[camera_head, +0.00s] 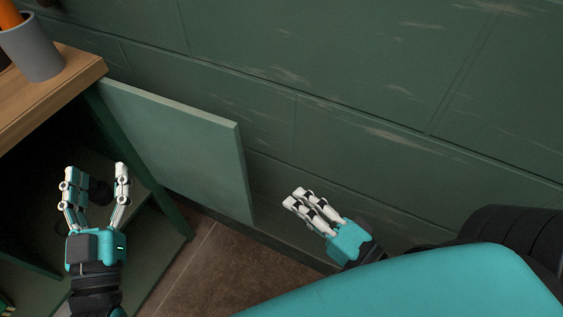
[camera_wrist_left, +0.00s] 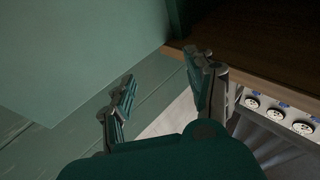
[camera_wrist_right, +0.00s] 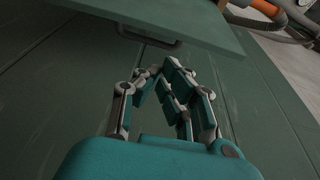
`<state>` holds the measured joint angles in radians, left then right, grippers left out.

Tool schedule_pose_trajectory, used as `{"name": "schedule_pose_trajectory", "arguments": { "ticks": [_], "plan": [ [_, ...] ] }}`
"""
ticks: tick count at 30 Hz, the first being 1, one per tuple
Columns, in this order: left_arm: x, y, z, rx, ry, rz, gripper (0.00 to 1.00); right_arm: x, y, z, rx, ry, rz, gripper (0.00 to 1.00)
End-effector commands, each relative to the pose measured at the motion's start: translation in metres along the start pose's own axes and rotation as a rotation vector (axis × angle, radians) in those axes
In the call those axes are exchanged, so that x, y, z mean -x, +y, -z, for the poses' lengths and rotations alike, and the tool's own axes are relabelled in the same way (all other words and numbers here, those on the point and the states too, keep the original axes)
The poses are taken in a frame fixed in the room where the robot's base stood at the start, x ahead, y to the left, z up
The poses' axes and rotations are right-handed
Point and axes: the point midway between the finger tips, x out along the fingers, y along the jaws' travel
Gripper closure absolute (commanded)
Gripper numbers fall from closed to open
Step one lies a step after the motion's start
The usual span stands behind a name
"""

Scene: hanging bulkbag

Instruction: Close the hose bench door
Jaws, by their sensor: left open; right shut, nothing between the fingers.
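The hose bench (camera_head: 60,85) stands at the left, with a wooden top and a dark green body. Its green door (camera_head: 185,145) is swung wide open, standing out to the right near the wall. A bar handle (camera_wrist_right: 147,38) shows on the door in the right wrist view. My left gripper (camera_head: 95,172) is open and empty in front of the bench opening, left of the door. My right gripper (camera_head: 297,197) is shut and empty, right of the door's free edge and apart from it in the head view. The handle is hidden in the head view.
A grey cup (camera_head: 34,50) with an orange item stands on the bench top. The green panelled wall (camera_head: 350,90) runs behind the door. Brown floor (camera_head: 210,265) is clear between the grippers. An orange and grey hose-like thing (camera_wrist_right: 255,8) shows in the right wrist view.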

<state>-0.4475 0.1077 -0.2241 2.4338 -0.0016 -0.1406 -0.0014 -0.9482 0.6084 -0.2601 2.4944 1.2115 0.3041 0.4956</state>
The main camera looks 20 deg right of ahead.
Motion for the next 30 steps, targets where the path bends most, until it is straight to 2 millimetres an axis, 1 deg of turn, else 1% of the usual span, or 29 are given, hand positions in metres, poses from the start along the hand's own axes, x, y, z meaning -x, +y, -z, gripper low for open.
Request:
{"name": "schedule_pose_trajectory", "arguments": {
  "ticks": [5,11,12,16,20,24,30],
  "plan": [
    [0.000,0.001,0.005,0.004,0.031,-0.002,0.45,-0.009,-0.001,0.001,-0.003,0.009,0.004,1.00],
    [0.000,0.003,0.017,0.006,0.103,-0.006,0.45,-0.024,-0.001,0.002,-0.004,0.010,0.006,1.00],
    [-0.001,0.002,0.016,0.006,0.087,-0.005,0.45,-0.028,-0.003,0.002,-0.002,0.008,0.006,1.00],
    [0.001,-0.002,-0.012,0.000,-0.089,0.004,0.45,-0.039,-0.004,0.002,0.002,0.006,0.005,1.00],
    [0.009,-0.006,-0.039,-0.004,-0.252,0.013,0.45,-0.051,-0.004,0.001,-0.001,0.004,0.004,1.00],
    [0.022,-0.010,-0.066,-0.007,-0.421,0.023,0.45,-0.067,-0.004,0.001,0.001,0.005,0.005,1.00],
    [0.043,-0.015,-0.093,-0.008,-0.603,0.034,0.45,-0.087,-0.003,0.001,0.001,0.004,0.004,1.00]
  ]
}}
